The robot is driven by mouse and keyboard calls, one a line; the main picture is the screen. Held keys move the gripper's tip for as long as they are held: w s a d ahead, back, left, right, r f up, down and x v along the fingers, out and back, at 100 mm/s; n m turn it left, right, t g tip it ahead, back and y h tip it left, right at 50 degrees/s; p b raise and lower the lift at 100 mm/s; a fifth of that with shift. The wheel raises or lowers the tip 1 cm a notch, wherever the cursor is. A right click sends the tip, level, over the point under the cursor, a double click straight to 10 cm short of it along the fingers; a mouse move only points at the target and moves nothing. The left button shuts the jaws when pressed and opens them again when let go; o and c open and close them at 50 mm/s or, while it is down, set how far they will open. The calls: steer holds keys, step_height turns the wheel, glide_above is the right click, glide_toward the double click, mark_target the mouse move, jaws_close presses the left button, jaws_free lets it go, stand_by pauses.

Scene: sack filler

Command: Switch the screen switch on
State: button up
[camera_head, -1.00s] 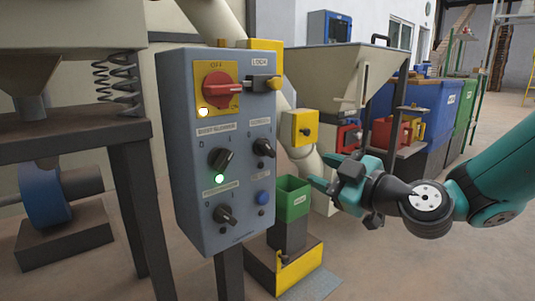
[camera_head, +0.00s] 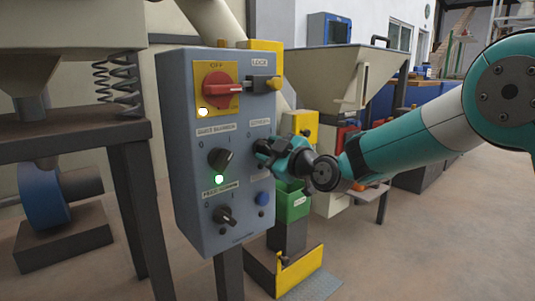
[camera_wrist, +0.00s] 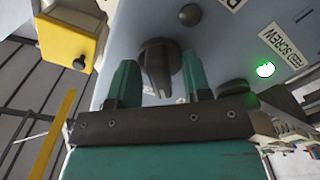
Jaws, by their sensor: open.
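The screen switch is a dark rotary knob with a raised grip bar, and it shows in the wrist view (camera_wrist: 158,58) on the grey-blue control panel (camera_head: 190,130). In the head view my gripper hides the knob, below a small label (camera_head: 260,122) on the panel's right side. My teal gripper (camera_head: 262,150) is at the panel face. In the wrist view its two fingers (camera_wrist: 160,84) are open, one on each side of the knob, with visible gaps. I cannot tell which position the knob is set to.
The panel also has a red main switch (camera_head: 221,90) on yellow, a knob (camera_head: 220,158) with a lit green lamp (camera_head: 219,179), a lower knob (camera_head: 224,215) and a blue button (camera_head: 262,199). A yellow box (camera_head: 303,124) and a green bin (camera_head: 293,203) stand close right.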

steer(key=shift+w+a, duration=0.3)
steer(key=shift+w, duration=0.05)
steer(key=shift+c, duration=0.3)
jaws_close()
